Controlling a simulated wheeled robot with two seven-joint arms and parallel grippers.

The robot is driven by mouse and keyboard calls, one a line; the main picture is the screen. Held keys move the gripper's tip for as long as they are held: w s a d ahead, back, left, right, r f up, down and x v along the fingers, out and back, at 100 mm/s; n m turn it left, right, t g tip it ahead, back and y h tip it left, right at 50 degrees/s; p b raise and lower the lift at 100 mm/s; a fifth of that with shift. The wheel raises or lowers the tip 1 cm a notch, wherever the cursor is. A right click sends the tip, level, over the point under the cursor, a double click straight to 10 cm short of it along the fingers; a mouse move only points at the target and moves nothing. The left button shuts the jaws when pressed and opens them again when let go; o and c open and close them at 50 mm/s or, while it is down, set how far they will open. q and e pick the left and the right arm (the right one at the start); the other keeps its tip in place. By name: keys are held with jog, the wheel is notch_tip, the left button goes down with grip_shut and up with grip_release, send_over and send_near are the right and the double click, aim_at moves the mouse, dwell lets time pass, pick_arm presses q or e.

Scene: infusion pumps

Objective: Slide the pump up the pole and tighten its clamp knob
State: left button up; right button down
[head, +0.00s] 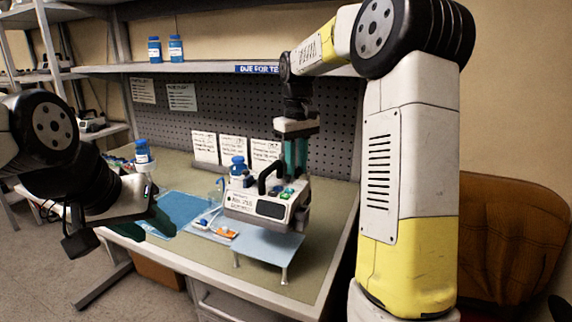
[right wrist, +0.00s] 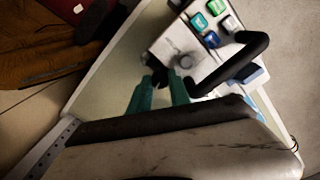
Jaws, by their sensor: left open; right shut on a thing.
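The pump (head: 255,207) is a white and grey box with a black carrying handle (head: 270,175) and coloured buttons. It sits above a pale blue stand on the bench; I cannot make out a pole. My right gripper (head: 296,168) points down at the pump's back right, its teal fingers close together. In the right wrist view the fingertips (right wrist: 166,84) meet at a small dark knob on the pump (right wrist: 205,65), beside a grey round part. The fingers partly hide the knob. My left gripper (head: 163,214) is open and empty, left of the pump over the blue mat.
The blue mat (head: 187,208) and a pale stand (head: 266,243) lie on the bench. Small orange and white items (head: 222,231) lie before the pump. A blue-capped bottle (head: 238,164) is behind it. A pegboard (head: 200,110) and shelf close the back; a brown chair (head: 515,235) stands right.

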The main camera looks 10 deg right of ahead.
aim_at(297, 168)
jog(key=c, duration=1.5)
grip_release()
notch_tip(297, 168, up, 7)
jog(key=shift+f, duration=0.15)
jog(key=shift+r, duration=0.55)
jog(key=s+f+m+t, duration=0.1)
jog(key=s+f+t, duration=0.1)
jog(key=s, duration=0.6)
jog(key=s+a+f+m+t+y, duration=0.1)
jog(key=s+f+t, duration=0.1)
jog(key=s, duration=0.6)
jog(key=s+a+f+m+t+y, duration=0.1)
jog(key=s+f+m+t, duration=0.1)
jog(key=s, duration=0.6)
jog(key=shift+s+f, duration=0.3)
jog(key=shift+f, duration=0.1)
